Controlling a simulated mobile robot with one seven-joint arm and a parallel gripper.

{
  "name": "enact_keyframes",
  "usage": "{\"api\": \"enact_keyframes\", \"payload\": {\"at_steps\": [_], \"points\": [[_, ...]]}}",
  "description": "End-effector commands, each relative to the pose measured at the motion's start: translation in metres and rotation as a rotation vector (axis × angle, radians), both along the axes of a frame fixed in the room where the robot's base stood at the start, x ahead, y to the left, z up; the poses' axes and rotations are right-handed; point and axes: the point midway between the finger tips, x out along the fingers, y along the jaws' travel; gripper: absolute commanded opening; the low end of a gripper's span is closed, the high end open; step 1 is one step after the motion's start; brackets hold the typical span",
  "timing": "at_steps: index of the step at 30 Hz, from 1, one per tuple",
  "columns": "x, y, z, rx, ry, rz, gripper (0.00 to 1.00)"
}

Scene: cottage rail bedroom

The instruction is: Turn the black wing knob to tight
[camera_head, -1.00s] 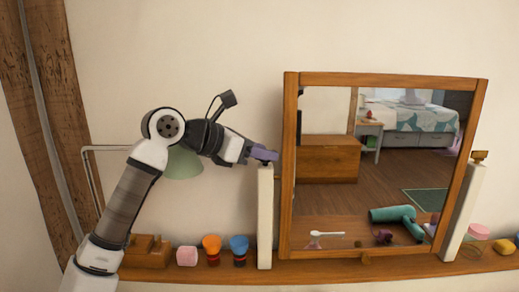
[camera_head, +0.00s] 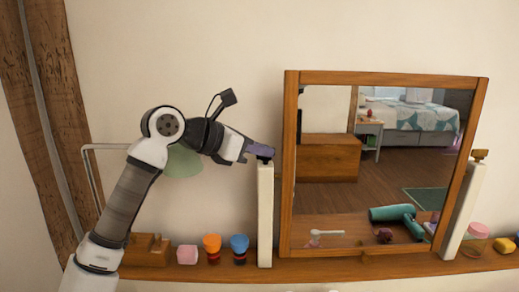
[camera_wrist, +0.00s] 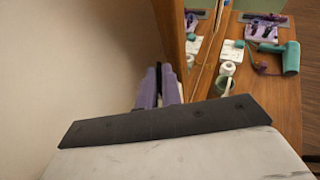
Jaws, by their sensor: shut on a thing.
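The black wing knob (camera_head: 266,158) is a small dark piece at the top of the cream left post, beside the wooden-framed mirror (camera_head: 288,180). Most of it is hidden by my gripper (camera_head: 264,150), whose purple fingers reach it from the upper left. The fingers are shut on the knob. In the wrist view my gripper (camera_wrist: 158,82) shows its purple fingers close together beside the mirror frame.
The cream left post (camera_head: 265,215) stands on a wooden shelf (camera_head: 330,270). A pink block (camera_head: 187,254), an orange-topped jar (camera_head: 212,248) and a blue-topped jar (camera_head: 239,248) stand left of it. A brass-coloured knob (camera_head: 480,154) tops the right post.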

Motion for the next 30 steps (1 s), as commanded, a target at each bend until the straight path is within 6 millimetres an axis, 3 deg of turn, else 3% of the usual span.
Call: {"api": "enact_keyframes", "payload": {"at_steps": [21, 22, 27, 30], "points": [[-0.0001, -0.0006, 0.0006, -0.001, -0.001, -0.001, 0.0], [-0.0001, -0.0006, 0.0006, -0.001, -0.001, -0.001, 0.1], [-0.0001, -0.0004, 0.0004, 0.0, -0.001, 0.0, 0.33], [-0.0001, -0.0004, 0.0003, 0.0, -0.001, 0.0, 0.38]]}}
